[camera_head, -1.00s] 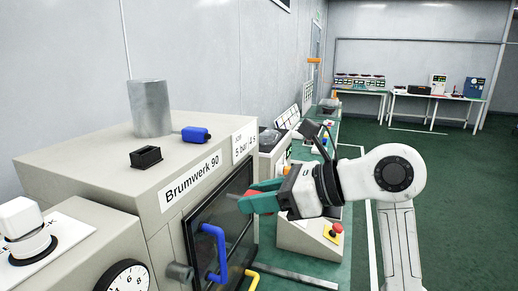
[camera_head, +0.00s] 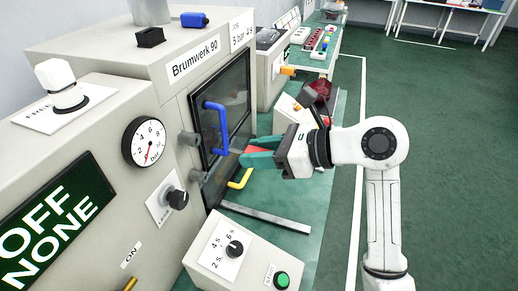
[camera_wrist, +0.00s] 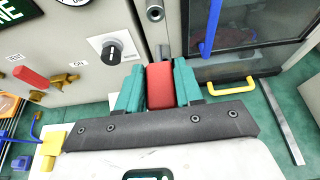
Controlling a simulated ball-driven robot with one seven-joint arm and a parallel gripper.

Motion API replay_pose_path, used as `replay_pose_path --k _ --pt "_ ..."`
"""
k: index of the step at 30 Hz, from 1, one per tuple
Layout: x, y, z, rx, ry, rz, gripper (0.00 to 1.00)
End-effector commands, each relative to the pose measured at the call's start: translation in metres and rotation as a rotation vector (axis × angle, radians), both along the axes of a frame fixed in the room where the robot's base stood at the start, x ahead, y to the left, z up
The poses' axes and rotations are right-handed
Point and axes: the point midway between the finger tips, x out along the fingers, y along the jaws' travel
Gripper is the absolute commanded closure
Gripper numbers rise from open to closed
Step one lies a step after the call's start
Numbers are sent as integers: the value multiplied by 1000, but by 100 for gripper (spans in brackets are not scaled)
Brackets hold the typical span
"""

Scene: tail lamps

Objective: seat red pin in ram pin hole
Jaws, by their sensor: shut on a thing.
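My gripper (camera_head: 252,157) has teal fingers and is shut on the red pin (camera_wrist: 160,86), a block-like red piece between the fingers in the wrist view. In the head view only a little of the red pin (camera_head: 257,150) shows. The gripper holds it in the air in front of the dark door of the Brumwerk 90 machine (camera_head: 150,95). A grey round stub with a dark hole (camera_wrist: 155,13) sticks out left of the door, ahead of the pin and apart from it. I cannot tell whether this is the ram pin hole.
A blue door handle (camera_head: 215,129) and a yellow handle (camera_head: 240,179) stand out near my gripper. A metal strip (camera_head: 266,217) lies on the green bench. A control box (camera_head: 236,262) stands at the front. A red lever (camera_wrist: 30,78) is at left in the wrist view.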

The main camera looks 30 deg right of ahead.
Motion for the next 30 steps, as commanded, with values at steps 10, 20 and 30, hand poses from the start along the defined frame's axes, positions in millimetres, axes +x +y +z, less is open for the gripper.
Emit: replay_pose_path --k 10,20,30 --pt "23 17 1 -1 0 4 96" --pt "42 30 1 1 -1 1 96" --pt "45 33 0 0 0 1 96"
